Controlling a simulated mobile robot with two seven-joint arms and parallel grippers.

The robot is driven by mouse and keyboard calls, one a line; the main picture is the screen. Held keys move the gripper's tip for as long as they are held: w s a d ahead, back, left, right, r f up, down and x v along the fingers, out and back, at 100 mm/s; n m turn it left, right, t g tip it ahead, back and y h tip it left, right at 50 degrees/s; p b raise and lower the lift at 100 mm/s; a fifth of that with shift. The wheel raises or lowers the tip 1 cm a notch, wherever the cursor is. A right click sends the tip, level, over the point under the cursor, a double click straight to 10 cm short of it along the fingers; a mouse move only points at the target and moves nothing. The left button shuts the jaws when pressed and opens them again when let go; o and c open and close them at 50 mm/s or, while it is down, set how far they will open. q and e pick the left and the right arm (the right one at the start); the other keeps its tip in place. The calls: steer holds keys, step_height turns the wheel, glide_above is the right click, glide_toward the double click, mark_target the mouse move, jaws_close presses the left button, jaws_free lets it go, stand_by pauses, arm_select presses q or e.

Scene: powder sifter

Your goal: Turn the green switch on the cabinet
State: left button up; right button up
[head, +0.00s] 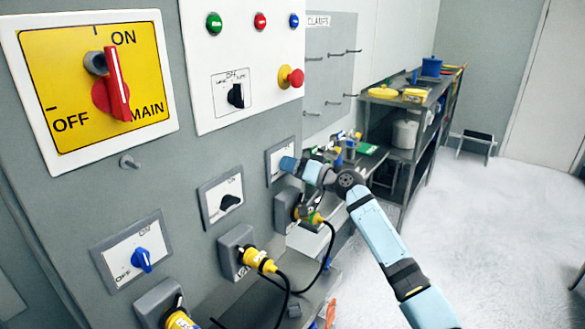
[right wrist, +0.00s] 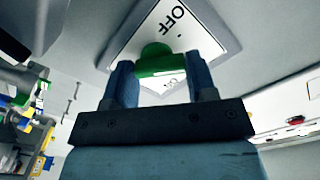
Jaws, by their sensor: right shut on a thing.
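The green switch (right wrist: 168,62) shows in the right wrist view on a white plate (right wrist: 172,22) marked OFF. My right gripper (right wrist: 157,72) has one finger on each side of the switch and is shut on it. In the head view the right gripper (head: 291,164) is against the rightmost small switch panel (head: 272,152) of the grey cabinet (head: 185,205). There the gripper hides the green switch, so its angle cannot be told well. My left gripper is not in view.
A black switch (head: 230,202) and a blue switch (head: 141,260) sit left of my right gripper. Yellow plugs (head: 258,260) with black cables stick out below. A large red rotary handle (head: 117,85) is at upper left.

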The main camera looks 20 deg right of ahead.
steer(key=m+p, duration=0.2)
steer(key=m, duration=0.3)
steer(key=shift+m, duration=0.3)
steer(key=m+p, duration=0.1)
steer(key=m, duration=0.2)
steer(key=shift+m+p, duration=0.6)
steer(key=shift+m, duration=0.1)
steer(key=shift+w+d, duration=0.1)
steer(key=o, duration=0.9)
